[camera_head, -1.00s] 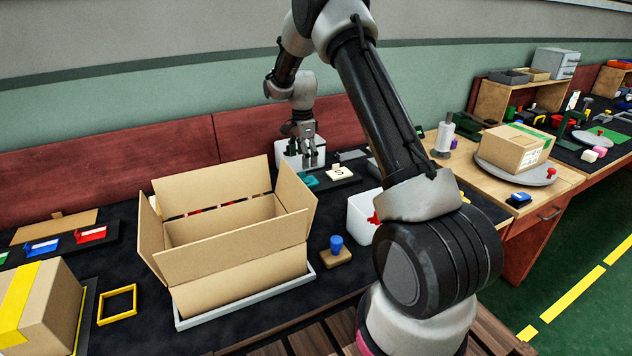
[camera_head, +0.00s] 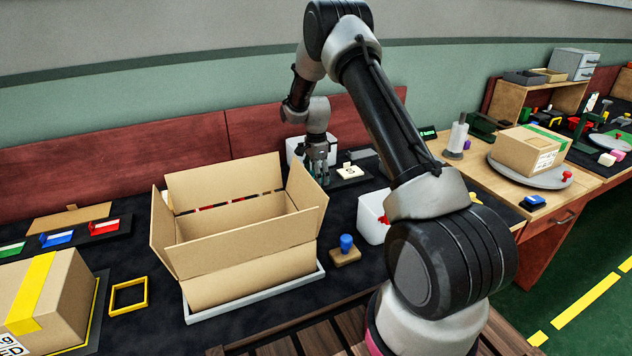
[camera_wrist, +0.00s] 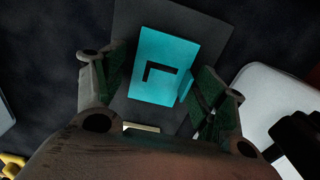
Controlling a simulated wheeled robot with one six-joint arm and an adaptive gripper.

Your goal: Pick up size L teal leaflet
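The teal leaflet (camera_wrist: 180,58), marked with a dark letter L, lies on a dark holder (camera_wrist: 143,22) in the wrist view. My gripper (camera_wrist: 157,95) is open, its two green-padded fingers on either side of the leaflet's near part. A small teal tab sticks out at the leaflet's right edge, close to the right finger. I see a gap between the left finger and the leaflet. In the head view my gripper (camera_head: 318,172) points down over the holder, and its fingers mostly hide the leaflet.
A cream block marked S (camera_head: 348,172) sits just right of my gripper. A white box (camera_head: 297,150) stands behind it. The open carton (camera_head: 240,262) is to the left, with its flaps up. A blue-handled stamp (camera_head: 346,250) and a white bin (camera_head: 372,222) are nearer.

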